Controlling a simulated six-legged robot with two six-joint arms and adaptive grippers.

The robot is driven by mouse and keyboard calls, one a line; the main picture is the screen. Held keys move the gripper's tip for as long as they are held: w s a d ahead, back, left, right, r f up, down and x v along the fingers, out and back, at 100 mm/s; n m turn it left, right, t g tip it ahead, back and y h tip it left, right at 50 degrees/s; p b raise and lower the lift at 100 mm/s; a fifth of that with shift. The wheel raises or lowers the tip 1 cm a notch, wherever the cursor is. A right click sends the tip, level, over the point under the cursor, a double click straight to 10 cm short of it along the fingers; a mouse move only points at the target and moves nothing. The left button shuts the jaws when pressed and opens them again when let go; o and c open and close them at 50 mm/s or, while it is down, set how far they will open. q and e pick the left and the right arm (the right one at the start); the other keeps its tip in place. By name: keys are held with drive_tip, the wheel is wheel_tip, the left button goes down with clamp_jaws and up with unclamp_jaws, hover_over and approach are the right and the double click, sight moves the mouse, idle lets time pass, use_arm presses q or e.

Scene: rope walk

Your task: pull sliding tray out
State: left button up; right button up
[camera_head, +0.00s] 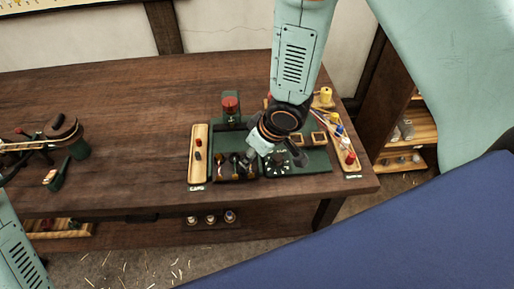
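A dark green unit with a compartmented tray (237,179) sits on the wooden bench, holding several small dark and light pieces. A flat green panel (316,161) adjoins it on the right. I cannot tell for sure which part is the sliding tray. My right gripper (279,154) hangs over the place where the tray and panel meet. Its fingers look spread and nothing shows between them; whether they touch the unit is unclear. The gripper hides part of the unit behind it. My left arm shows only at the lower left edge, with its gripper out of view.
A narrow wooden tray (197,174) stands left of the unit, and another with coloured spools (341,131) stands right. A red-topped piece (230,105) rises behind. A rope tool (62,129) lies far left. The bench between is clear. Shelves (408,127) stand at right.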

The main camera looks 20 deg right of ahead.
drive_tip(key=shift+v, duration=1.4)
drive_tip(key=s+d+f+m+g+h+b, duration=0.1)
drive_tip(key=s+d+f+m+g+b, duration=0.1)
drive_tip(key=s+f+b, duration=0.5)
drive_tip(key=s+d+f+m+g+h+b, duration=0.1)
drive_tip(key=s+d+f+m+b, duration=0.3)
drive_tip(key=s+f, duration=1.6)
wheel_tip(320, 180, down, 2)
drive_tip(key=b, duration=0.4)
drive_tip(key=shift+g, duration=0.4)
